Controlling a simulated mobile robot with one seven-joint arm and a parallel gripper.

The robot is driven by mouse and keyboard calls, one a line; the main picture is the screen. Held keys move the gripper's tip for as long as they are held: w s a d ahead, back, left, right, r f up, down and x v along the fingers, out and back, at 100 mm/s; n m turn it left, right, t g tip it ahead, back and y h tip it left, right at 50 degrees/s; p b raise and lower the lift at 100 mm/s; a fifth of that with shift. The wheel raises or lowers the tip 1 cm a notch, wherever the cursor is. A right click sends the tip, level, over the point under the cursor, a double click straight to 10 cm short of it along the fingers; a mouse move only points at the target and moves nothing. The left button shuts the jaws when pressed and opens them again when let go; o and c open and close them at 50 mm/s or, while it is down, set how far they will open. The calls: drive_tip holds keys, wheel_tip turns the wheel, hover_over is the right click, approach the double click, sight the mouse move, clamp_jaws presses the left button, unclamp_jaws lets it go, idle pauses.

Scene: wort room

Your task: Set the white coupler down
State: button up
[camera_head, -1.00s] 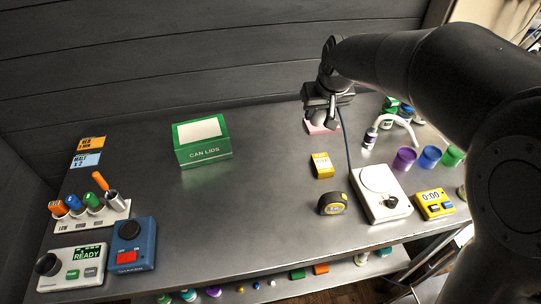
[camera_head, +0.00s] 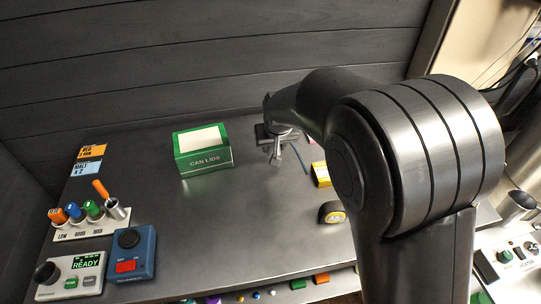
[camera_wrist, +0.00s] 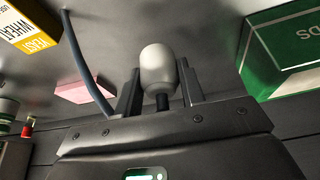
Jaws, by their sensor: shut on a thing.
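The white coupler (camera_wrist: 158,72) is a rounded white piece between the two fingers of my gripper (camera_wrist: 160,90) in the wrist view. My gripper is shut on it. In the head view my gripper (camera_head: 275,155) is over the back middle of the table (camera_head: 230,240), to the right of the green box. The coupler cannot be made out in the head view. I cannot tell how far above the table it is.
A green CAN LIDS box (camera_head: 203,160) stands left of my gripper. A yellow box (camera_head: 320,174) and a tape measure (camera_head: 332,212) lie to the right, partly by my arm. A pink block (camera_wrist: 84,91) shows in the wrist view. The table's middle front is clear.

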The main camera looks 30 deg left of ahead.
sight(271, 153)
drive_tip(key=shift+s+a+f, duration=0.15)
drive_tip(key=shift+a+f, duration=0.25)
drive_tip(key=shift+a, duration=0.15)
drive_tip(key=shift+f, duration=1.9)
drive_tip(key=shift+f, duration=0.15)
drive_tip(key=o, duration=1)
drive_tip(key=v, duration=1.2)
